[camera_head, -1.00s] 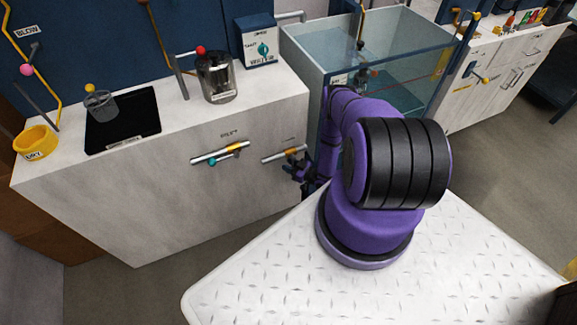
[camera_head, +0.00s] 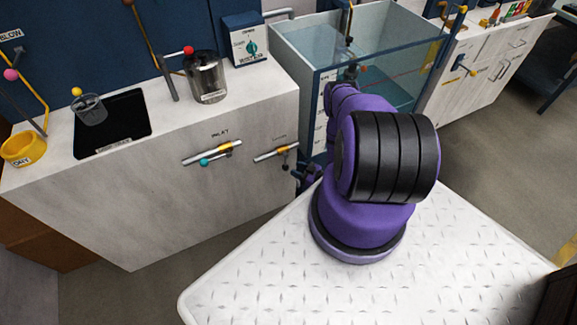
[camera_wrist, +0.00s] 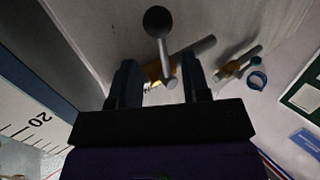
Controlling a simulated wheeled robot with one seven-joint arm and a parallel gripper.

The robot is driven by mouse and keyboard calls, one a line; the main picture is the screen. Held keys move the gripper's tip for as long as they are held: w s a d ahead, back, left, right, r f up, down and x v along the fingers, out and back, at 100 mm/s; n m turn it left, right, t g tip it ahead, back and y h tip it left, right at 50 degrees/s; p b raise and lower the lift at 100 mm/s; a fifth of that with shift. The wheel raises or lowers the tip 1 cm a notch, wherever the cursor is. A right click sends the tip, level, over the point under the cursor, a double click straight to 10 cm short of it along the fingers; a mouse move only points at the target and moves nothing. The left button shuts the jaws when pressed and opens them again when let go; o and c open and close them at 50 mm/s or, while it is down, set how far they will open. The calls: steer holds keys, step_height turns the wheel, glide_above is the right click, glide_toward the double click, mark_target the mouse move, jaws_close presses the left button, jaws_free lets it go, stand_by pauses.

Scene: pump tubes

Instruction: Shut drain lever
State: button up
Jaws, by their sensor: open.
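The drain lever (camera_head: 285,166) is on the cabinet front, below a short grey pipe with a yellow-orange valve body. Its label is too small to read surely. The handle hangs down across the pipe and ends in a dark knob. In the wrist view its dark round knob (camera_wrist: 158,22) is beyond the fingertips, with the grey stem running back toward the gap between them. My gripper (camera_wrist: 160,82) is open, its two dark fingers on either side of the valve area. I cannot tell whether they touch it. In the head view my gripper (camera_head: 308,177) is right of the lever, partly hidden by my arm.
The inlet lever (camera_head: 204,161), with a teal knob, is to the left on the same cabinet; its teal end (camera_wrist: 257,80) shows at right in the wrist view. A glass tank (camera_head: 300,60) stands to the right of the cabinet. The countertop holds a jar (camera_head: 206,82) and a black mat (camera_head: 130,130).

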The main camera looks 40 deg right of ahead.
steer(key=shift+v, duration=1.45)
